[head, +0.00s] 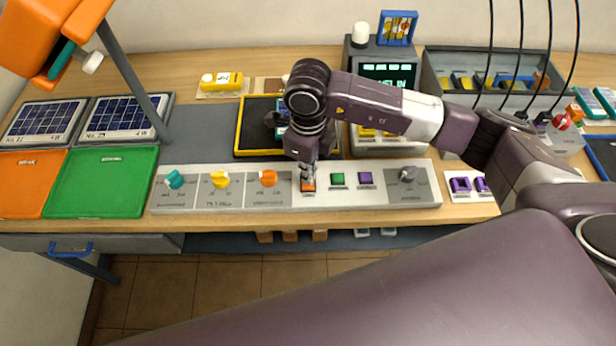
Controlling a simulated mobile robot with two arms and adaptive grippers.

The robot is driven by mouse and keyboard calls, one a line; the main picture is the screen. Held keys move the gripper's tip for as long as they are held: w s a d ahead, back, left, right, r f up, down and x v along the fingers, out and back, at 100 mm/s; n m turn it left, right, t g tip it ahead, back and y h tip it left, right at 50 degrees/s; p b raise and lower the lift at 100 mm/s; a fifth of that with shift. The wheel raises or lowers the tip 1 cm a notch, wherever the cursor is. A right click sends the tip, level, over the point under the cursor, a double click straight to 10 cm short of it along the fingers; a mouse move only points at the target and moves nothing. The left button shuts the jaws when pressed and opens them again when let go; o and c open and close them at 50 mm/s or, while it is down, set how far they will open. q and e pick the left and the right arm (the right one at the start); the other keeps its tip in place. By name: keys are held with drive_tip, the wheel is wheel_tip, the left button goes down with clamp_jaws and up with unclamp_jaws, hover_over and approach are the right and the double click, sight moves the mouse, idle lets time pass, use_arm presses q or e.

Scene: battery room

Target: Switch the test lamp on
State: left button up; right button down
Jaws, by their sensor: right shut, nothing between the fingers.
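The grey control panel (340,200) lies along the table's front edge. It carries a teal knob (174,180), a yellow knob (220,180), an orange knob (268,178), an orange button (308,186), a green button (337,179), a purple button (365,178) and a grey knob (407,175). My right gripper (307,176) is shut and empty, pointing down at the orange button, partly covering it; I cannot tell if they touch. An orange lamp-like head (45,30) with a teal strip hangs at upper left on a grey post; I see no clear glow. My left gripper is out of view.
A green tray (105,182) and an orange tray (28,185) lie left of the panel, with solar panels behind. A yellow-rimmed black tray (243,128) lies behind my gripper. A box with a screen (388,73) and white dome (361,33) stands behind my right arm.

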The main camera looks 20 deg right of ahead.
drive_tip(key=shift+f+b, duration=1.1)
idle(0.6)
drive_tip(key=shift+r, duration=0.15)
drive_tip(key=shift+r+p, duration=1.75)
drive_tip(key=shift+r, duration=1.65)
